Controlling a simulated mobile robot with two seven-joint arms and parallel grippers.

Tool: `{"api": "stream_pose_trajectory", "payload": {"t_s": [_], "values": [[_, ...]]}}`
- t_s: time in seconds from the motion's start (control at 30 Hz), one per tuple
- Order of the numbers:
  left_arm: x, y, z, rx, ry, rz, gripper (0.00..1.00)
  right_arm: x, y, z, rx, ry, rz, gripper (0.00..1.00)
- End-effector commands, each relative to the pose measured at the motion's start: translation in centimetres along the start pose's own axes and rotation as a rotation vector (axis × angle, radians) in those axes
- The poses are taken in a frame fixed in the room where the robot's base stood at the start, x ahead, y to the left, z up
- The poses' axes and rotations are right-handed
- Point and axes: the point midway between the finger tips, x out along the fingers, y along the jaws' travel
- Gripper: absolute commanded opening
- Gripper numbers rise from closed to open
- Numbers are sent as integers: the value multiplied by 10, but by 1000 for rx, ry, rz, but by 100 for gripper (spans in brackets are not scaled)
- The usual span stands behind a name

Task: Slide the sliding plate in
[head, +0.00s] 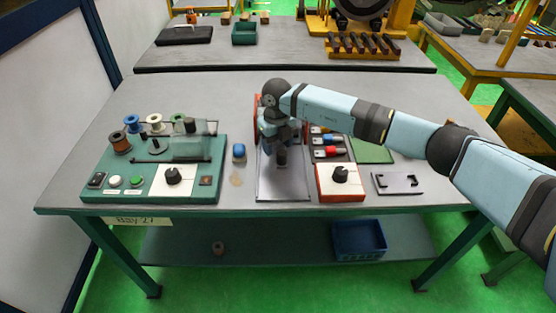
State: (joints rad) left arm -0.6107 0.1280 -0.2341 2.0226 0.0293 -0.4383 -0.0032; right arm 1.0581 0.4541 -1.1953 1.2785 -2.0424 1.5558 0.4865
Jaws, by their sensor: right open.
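The sliding plate (293,190) looks like a flat grey plate in the middle of the table (340,85), its near end close to the table's front edge. My right gripper (281,160) points down above the plate's rear part and is open. It hides what lies right behind it, and whether its fingers touch the plate cannot be told. A red part (257,120) shows partly behind the gripper. My left gripper is not in view.
A green winding unit (145,187) with spools and a knob stands left. A red-and-white knob box (340,182), a dark tray (331,148) of coloured parts and a small grey plate (398,184) lie right.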

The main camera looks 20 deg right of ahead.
Motion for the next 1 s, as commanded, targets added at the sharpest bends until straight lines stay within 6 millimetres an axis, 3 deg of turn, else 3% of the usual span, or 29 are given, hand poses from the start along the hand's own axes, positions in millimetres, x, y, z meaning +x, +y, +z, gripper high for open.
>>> {"api": "stream_pose_trajectory", "payload": {"t_s": [0.03, 0.5, 1.0], "values": [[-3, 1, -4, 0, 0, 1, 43, -6, -11, -2, 24, 8, -9, 57], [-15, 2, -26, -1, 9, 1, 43, -46, -9, 0, 19, 1, -7, 57], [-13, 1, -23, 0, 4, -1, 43, -46, -5, -1, 11, 1, -4, 57]]}}
